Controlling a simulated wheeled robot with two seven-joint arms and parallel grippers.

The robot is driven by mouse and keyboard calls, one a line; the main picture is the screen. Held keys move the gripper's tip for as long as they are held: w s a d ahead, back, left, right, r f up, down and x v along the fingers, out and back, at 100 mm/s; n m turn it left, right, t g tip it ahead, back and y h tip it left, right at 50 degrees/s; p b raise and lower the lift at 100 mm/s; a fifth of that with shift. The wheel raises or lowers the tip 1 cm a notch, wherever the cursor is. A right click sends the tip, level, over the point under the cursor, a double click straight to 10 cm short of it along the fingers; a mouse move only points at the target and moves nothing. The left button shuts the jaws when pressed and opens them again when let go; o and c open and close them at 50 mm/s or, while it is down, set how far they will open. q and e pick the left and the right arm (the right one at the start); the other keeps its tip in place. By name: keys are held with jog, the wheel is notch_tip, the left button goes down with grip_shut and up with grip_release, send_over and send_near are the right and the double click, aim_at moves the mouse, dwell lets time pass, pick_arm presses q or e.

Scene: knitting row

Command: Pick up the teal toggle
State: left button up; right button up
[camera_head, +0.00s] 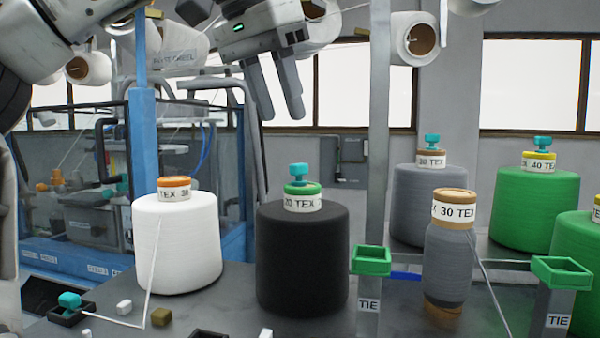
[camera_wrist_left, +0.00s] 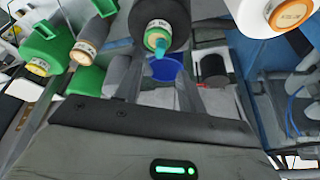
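Several teal toggles show in the head view. One toggle (camera_head: 299,172) stands on the green-capped top of the black yarn cone (camera_head: 300,262); it also shows in the wrist view (camera_wrist_left: 160,47). Another toggle (camera_head: 69,300) sits in a small black tray (camera_head: 63,316) at lower left. Two more stand on the grey cone (camera_head: 432,141) and the green cone (camera_head: 543,142) behind. I cannot tell which one the task means. My left gripper (camera_head: 282,116) hangs above the black cone, fingers apart and empty, not touching the toggle. My right gripper is not in view.
A white cone (camera_head: 178,245) with an orange cap stands left of the black cone. A slim grey cone (camera_head: 447,265) stands right, between green-topped TIE posts (camera_head: 371,260) (camera_head: 561,272). Small white and olive blocks (camera_head: 161,317) lie in front. A grey upright (camera_head: 379,130) rises right of the gripper.

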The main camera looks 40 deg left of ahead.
aim_at(297, 164)
pick_arm(q)
jog(key=shift+x, duration=4.3)
grip_shut()
